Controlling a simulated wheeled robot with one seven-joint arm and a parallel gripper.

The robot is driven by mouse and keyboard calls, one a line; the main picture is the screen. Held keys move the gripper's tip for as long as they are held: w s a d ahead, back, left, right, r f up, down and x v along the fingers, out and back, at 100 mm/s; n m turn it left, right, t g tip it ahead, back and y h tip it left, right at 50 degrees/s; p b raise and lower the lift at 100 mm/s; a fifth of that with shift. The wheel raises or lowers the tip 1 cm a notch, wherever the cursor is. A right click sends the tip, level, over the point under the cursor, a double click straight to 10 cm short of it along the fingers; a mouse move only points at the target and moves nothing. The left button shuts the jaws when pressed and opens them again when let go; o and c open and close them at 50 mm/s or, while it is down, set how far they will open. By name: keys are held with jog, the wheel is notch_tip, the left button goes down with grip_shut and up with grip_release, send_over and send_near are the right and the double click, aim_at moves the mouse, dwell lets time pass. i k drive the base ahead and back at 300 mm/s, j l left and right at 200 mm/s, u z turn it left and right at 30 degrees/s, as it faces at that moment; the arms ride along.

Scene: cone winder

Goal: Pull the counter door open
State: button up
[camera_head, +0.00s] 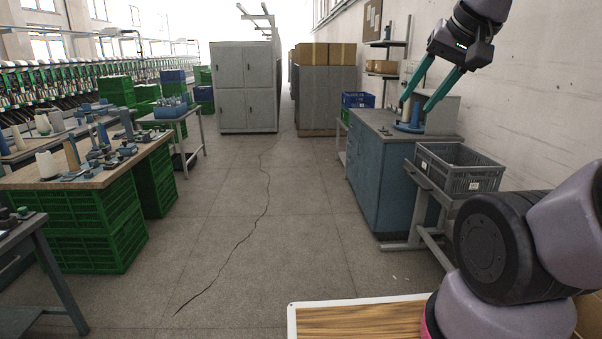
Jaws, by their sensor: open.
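The blue counter (390,190) stands along the right wall under a grey top (372,122). Its aisle-facing front (361,177) is seen at a steep angle and looks closed. I cannot make out the door's handle or exact edges. My gripper (416,106) is at the upper right, with its two teal fingers spread and pointing down. In the picture it overlaps the counter top, above and to the right of the front. It holds nothing that I can see. A blue-based item (408,128) appears below the fingertips; whether they touch it is unclear.
A grey crate (460,184) sits on a low stand in front of the counter at the right. A wooden-topped surface (350,322) is at the bottom. Workbenches (75,177) and green crates (80,228) line the left. The aisle floor (290,240) is clear.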

aim_at(371, 153)
jog(key=i, duration=2.85)
jog(key=i+j, duration=0.1)
jog(key=i, duration=1.3)
jog(key=i+z, duration=0.2)
jog(key=i, duration=0.2)
jog(key=i+j+z, duration=0.25)
jog(key=i, duration=0.15)
jog(key=i+z, duration=0.2)
jog(key=i, duration=0.2)
